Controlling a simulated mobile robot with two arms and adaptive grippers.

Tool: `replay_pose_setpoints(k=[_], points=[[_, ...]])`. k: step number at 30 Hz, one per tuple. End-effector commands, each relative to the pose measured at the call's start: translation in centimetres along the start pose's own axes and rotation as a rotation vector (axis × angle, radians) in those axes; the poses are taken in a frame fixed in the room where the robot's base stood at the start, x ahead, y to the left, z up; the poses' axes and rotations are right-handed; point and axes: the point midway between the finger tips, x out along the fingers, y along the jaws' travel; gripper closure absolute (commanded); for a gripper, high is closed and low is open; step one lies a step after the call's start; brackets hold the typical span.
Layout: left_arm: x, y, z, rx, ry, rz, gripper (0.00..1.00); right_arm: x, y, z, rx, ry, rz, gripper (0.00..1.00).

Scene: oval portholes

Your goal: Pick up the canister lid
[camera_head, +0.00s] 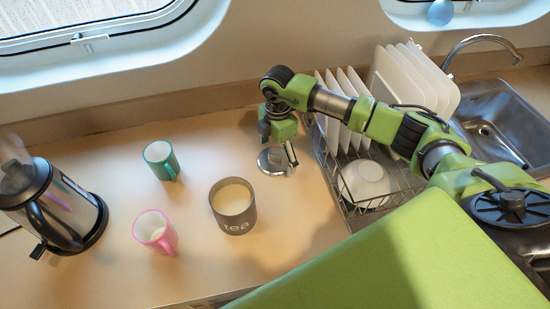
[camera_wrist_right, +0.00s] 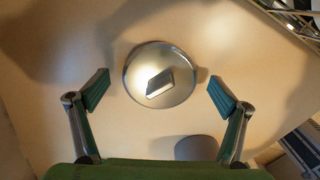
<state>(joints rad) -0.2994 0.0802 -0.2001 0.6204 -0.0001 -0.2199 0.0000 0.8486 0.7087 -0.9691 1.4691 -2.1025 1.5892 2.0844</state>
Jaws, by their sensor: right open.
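The canister lid (camera_head: 268,161) is a round, shiny metal disc lying on the counter, left of the dish rack. In the right wrist view the whole lid (camera_wrist_right: 160,76) shows, with a small block-like knob on top. My right gripper (camera_head: 285,158) is above the lid and partly covers it in the head view. In the right wrist view its fingers (camera_wrist_right: 159,92) are wide apart, one on each side of the lid, with nothing between them touching. A grey canister marked "tea" (camera_head: 233,222) stands without a lid, left of and nearer than the lid. My left gripper is not in view.
A wire dish rack (camera_head: 330,180) with plates (camera_head: 345,105) and a white bowl (camera_head: 366,182) stands close right of the gripper. A green mug (camera_head: 158,158), a pink mug (camera_head: 152,228) and a metal kettle (camera_head: 62,212) are on the left. Bare counter lies around the lid.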

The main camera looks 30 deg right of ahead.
Motion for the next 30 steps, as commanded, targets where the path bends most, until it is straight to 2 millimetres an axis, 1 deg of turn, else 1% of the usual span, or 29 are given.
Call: replay_pose_setpoints(k=[2,3,5,6,7,8,17,20,23,27,30], points=[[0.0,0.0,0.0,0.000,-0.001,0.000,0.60,0.0,0.0,0.0,0.000,0.000,0.000,0.08],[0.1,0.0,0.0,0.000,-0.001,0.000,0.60,0.0,0.0,0.0,0.000,0.000,0.000,0.13],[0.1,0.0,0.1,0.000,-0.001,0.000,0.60,0.0,0.0,0.0,0.000,0.000,0.000,0.29],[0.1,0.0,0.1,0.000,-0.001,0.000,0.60,0.0,0.0,0.0,0.000,0.000,0.000,0.39],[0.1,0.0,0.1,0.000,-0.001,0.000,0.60,0.0,0.0,0.0,0.000,0.000,0.000,0.47],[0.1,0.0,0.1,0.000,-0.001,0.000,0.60,0.0,0.0,0.0,0.000,0.000,0.000,0.49],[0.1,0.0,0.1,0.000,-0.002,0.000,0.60,-0.1,0.0,0.0,0.001,0.000,0.000,0.49],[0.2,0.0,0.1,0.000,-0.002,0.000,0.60,-0.4,0.1,0.0,0.001,0.001,0.001,0.49],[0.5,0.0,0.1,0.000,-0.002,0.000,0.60,-1.1,0.1,0.0,0.001,0.001,0.001,0.49],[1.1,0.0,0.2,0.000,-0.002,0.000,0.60,-3.1,0.1,0.1,0.000,0.000,0.005,0.49],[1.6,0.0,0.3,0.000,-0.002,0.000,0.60,-4.2,-1.0,-0.2,-0.001,0.000,0.002,0.49]])
